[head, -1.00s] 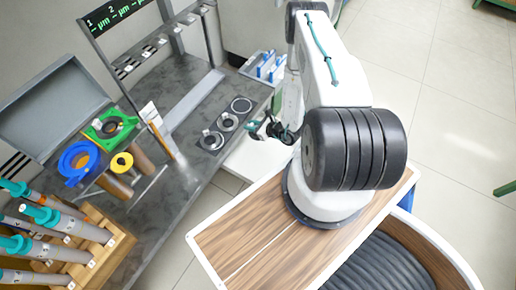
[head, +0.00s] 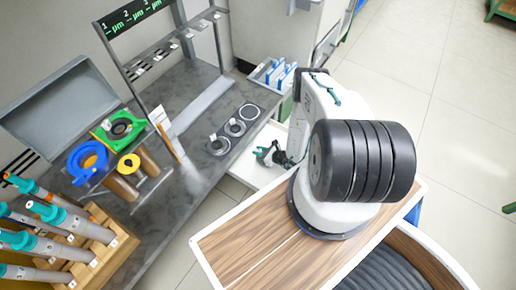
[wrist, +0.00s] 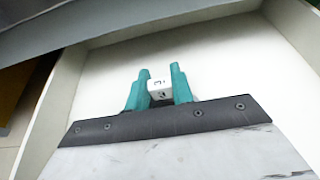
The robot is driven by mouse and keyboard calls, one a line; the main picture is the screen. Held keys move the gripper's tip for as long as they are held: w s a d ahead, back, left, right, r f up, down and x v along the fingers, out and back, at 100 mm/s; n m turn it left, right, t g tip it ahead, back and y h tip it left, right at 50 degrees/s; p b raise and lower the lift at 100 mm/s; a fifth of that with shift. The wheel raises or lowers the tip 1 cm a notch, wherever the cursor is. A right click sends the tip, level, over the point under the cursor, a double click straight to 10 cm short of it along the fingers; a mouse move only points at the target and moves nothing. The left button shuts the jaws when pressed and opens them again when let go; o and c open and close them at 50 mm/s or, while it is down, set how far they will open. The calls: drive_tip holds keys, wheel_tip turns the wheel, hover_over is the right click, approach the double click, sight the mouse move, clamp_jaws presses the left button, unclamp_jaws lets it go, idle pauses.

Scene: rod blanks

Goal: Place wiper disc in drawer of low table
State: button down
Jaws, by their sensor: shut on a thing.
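My gripper (wrist: 157,88) has two teal fingers shut on a small white block with dark markings (wrist: 160,89). The block looks like the tag of the wiper disc; the disc itself is mostly hidden behind my gripper. In the head view my gripper (head: 268,154) is small and dark, beside the bench's right edge and above a white open drawer (head: 276,134). In the wrist view the drawer's pale floor (wrist: 215,62) and raised walls surround the fingers. I see no other object inside it. Whether the held piece touches the floor I cannot tell.
The grey bench (head: 188,200) stands left of the drawer, with several ring discs (head: 235,127) near its edge and a metal frame (head: 150,70) behind. A tray with blue-and-white items (head: 273,74) lies beyond. A wooden rack of rods (head: 95,250) is at lower left.

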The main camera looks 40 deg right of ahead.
drive_tip(key=shift+w+d+f, duration=0.3)
drive_tip(key=shift+w, duration=0.3)
drive_tip(key=shift+w+d+f, duration=0.25)
drive_tip(key=shift+w, duration=0.35)
drive_tip(key=shift+f, duration=0.1)
drive_tip(key=c, duration=1.2)
unclamp_jaws()
